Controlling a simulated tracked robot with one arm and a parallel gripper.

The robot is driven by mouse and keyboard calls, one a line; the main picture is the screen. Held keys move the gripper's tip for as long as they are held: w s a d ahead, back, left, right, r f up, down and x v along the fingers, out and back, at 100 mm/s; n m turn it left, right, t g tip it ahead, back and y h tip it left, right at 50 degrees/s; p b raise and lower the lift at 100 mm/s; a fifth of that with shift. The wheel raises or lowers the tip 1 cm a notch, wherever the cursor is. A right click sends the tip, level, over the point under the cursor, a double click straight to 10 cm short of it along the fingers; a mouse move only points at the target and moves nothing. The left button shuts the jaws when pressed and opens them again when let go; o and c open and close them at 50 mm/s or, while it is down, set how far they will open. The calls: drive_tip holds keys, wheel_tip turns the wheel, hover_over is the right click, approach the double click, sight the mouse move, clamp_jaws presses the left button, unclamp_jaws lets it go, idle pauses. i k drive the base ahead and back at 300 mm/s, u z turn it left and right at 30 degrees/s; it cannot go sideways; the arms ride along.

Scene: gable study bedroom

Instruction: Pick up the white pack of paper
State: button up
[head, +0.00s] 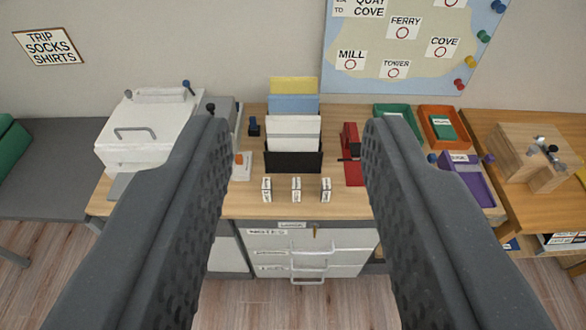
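A flat white pack (294,130), which looks like paper, stands upright in a black holder (293,162) near the middle of the desk. A blue pack (293,103) and a yellow one (294,84) stand behind it. My gripper (297,128) is open, with its two dark ridged fingers wide apart and nothing between them. In the picture the holder and packs show between the fingertips, beyond them and not touched. The lower part of the white pack is hidden by the holder's front.
Several small white labelled blocks (296,190) stand in front of the holder. A red stapler-like thing (351,154) is to its right, and a white machine (147,130) to its left. Green (395,113), orange (440,113) and purple (473,182) trays are at right. Drawers (308,252) are below.

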sight(283, 133)
drive_tip(key=k, duration=0.65)
drive_tip(key=u, duration=0.65)
drive_tip(key=i, duration=2.15)
drive_tip(key=z, duration=0.7)
